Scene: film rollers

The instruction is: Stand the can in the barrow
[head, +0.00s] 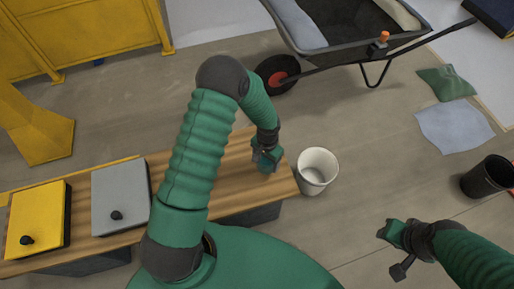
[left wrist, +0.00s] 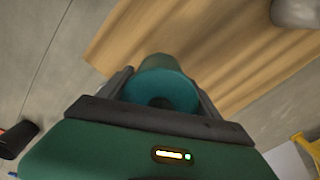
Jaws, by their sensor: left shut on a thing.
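The barrow (head: 352,54) stands on the floor at the top of the head view, its dark tray open and its wheel toward the left. My left gripper (head: 267,160) is over the right end of the wooden bench. In the left wrist view, a teal can (left wrist: 165,88) sits between its two fingers (left wrist: 160,95), and they are shut on it. In the head view the gripper mostly hides the can. My right gripper (head: 393,250) hangs over bare floor at the lower right, apart from everything; its opening is unclear.
A white bucket (head: 317,171) stands just right of the bench (head: 232,177). Grey (head: 121,196) and yellow (head: 38,220) cases lie on its left part. A black bin (head: 487,177) and cloths (head: 447,83) are at right. Floor between bench and barrow is clear.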

